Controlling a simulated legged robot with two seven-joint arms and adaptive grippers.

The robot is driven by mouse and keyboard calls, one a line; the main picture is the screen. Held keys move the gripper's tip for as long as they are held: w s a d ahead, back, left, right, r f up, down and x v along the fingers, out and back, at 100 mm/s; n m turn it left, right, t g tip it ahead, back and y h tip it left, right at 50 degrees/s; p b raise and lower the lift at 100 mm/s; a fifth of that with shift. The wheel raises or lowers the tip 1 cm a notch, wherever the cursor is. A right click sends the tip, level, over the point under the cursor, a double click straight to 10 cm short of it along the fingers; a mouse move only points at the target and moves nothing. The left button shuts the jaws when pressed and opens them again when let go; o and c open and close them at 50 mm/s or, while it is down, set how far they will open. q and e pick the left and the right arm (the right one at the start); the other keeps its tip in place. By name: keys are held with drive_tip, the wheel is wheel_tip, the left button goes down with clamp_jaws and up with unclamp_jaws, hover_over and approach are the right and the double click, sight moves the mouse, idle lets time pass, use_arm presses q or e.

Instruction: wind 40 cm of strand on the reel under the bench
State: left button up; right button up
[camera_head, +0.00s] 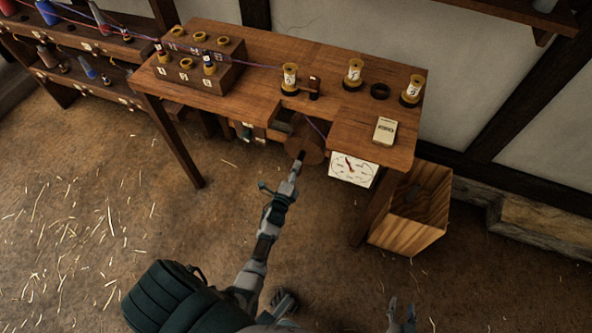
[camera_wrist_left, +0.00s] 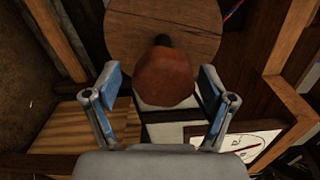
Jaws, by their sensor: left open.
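The wooden reel (camera_head: 309,140) hangs under the front of the bench (camera_head: 255,48). In the left wrist view its round face (camera_wrist_left: 122,32) carries a reddish-brown knob (camera_wrist_left: 165,80). My left gripper (camera_head: 299,157) is at the reel. Its two fingers (camera_wrist_left: 163,103) stand apart on either side of the knob, with gaps visible. A thin purple strand (camera_head: 260,66) runs across the bench top, and a purple length (camera_head: 315,127) shows near the reel. My right gripper (camera_head: 402,318) is low at the bottom edge, partly cut off, away from the bench.
A white dial (camera_head: 352,169) with a red needle hangs at the bench front. A wooden crate (camera_head: 412,208) stands right of the bench. Labelled spools (camera_head: 354,72) and a small pale box (camera_head: 385,131) are on top. Bench legs flank the reel; straw litters the floor.

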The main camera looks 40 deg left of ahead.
use_arm(q)
drive_tip(key=v, duration=1.1)
drive_tip(key=shift+s, duration=0.3)
drive_tip(key=shift+f, duration=0.15)
drive_tip(key=s+d+f+n+g+h+p, duration=0.1)
drive_tip(key=s+d+f+n+g+p, duration=0.2)
drive_tip(key=s, duration=0.7)
drive_tip(key=s+d+f+n+g+h+p, duration=0.2)
drive_tip(key=s+d+f+n+g+p, duration=0.2)
drive_tip(key=s+f+n+g, duration=0.3)
drive_tip(key=s+d+f+n+g+h+p, duration=0.1)
drive_tip(key=s+d+f+n+g+p, duration=0.3)
drive_tip(key=s, duration=0.8)
drive_tip(key=shift+s+d+f+n+g+h+p, duration=0.25)
drive_tip(key=shift+s+f+n+g+h+p, duration=0.15)
drive_tip(key=shift+f+g, duration=0.5)
use_arm(e)
drive_tip(key=s+d+f+g+h, duration=0.1)
drive_tip(key=s+f+g, duration=0.3)
drive_tip(key=s+f, duration=0.4)
drive_tip(key=s+d+f+g+h, duration=0.1)
drive_tip(key=s+d+f+g, duration=0.3)
drive_tip(key=s+f, duration=0.5)
wheel_tip(320, 180, down, 7)
drive_tip(key=shift+f+g, duration=0.1)
drive_tip(key=shift+g, duration=0.6)
use_arm(q)
drive_tip(key=shift+a, duration=0.1)
